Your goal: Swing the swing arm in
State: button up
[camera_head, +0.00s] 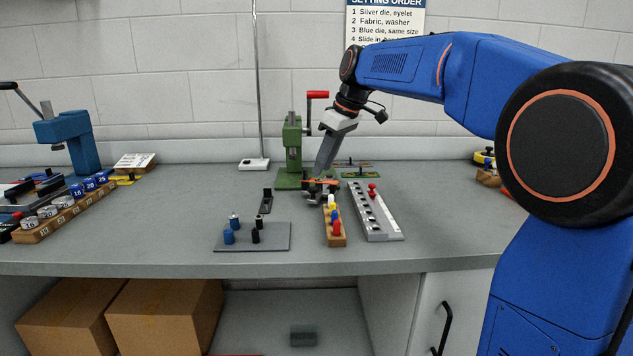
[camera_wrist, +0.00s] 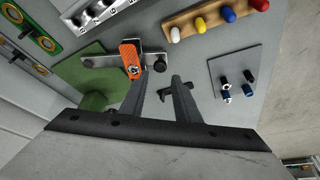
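An orange piece on a flat grey bar (camera_wrist: 130,54), which looks like the swing arm, lies beside the green base of the press in the wrist view. In the head view, orange shows at my gripper's tip (camera_head: 318,186), in front of the green press (camera_head: 292,140) with its red handle. In the wrist view my gripper (camera_wrist: 160,76) has its two fingers apart with nothing clearly held between them. The left fingertip is close to the orange piece's near end; I cannot tell whether they touch. My gripper partly hides this spot in the head view.
A wooden rack (camera_head: 335,236) of coloured pegs and a grey rail with holes (camera_head: 374,212) lie right of the press front. A grey plate (camera_head: 252,238) with blue and black pegs lies front left. A small black piece (camera_head: 266,202) lies near the press.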

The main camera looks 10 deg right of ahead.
aim_at(313, 188)
jog(key=shift+x, duration=3.15)
jog(key=shift+c, duration=0.6)
grip_shut()
